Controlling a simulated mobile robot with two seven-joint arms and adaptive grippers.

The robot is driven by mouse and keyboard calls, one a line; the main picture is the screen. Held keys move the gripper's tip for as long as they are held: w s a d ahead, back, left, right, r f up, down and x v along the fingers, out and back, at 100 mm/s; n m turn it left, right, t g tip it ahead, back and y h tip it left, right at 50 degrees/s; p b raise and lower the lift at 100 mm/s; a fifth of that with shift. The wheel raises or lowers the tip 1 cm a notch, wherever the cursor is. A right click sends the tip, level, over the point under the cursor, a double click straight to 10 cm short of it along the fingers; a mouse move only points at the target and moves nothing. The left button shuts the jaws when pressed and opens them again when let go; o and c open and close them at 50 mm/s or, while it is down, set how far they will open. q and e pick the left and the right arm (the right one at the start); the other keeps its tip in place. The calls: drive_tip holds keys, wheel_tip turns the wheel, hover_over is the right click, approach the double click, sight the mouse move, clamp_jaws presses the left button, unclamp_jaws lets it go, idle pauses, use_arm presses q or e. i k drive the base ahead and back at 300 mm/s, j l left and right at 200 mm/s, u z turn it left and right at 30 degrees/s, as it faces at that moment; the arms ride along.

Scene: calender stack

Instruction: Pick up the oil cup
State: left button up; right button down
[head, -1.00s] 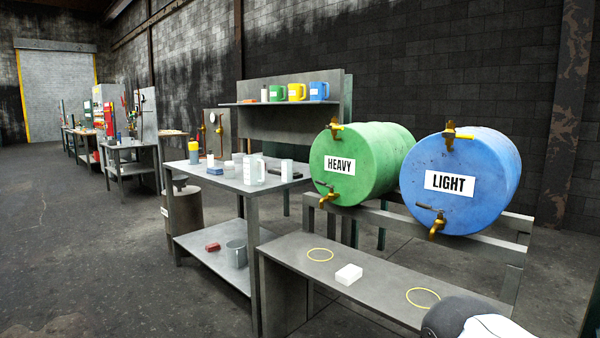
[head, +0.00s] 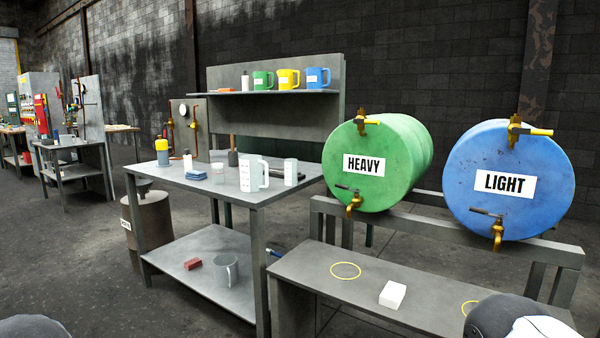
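No cup is labelled clearly enough to tell which is the oil cup. A green cup (head: 262,81), a yellow cup (head: 288,80) and a blue cup (head: 318,78) with handles stand on the upper shelf (head: 225,94) of the bench. A clear or whitish jug (head: 253,174) with a handle stands on the bench top (head: 240,196). A grey metal mug (head: 226,270) stands on the lower shelf (head: 215,294). Both grippers are out of view; only rounded parts of my arms show at the bottom corners. Nothing is seen held.
A green HEAVY drum (head: 372,190) and a blue LIGHT drum (head: 495,205) with taps lie on a rack at the right. Before them a low bench (head: 420,315) holds a white block (head: 392,294) and yellow rings. Open floor (head: 75,265) lies at the left.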

sight(291, 164)
drive_tip(key=i+j+z, duration=0.4)
drive_tip(key=i, duration=0.35)
drive_tip(key=i+j+z, duration=0.45)
drive_tip(key=i+j, duration=0.15)
drive_tip(key=i, duration=0.15)
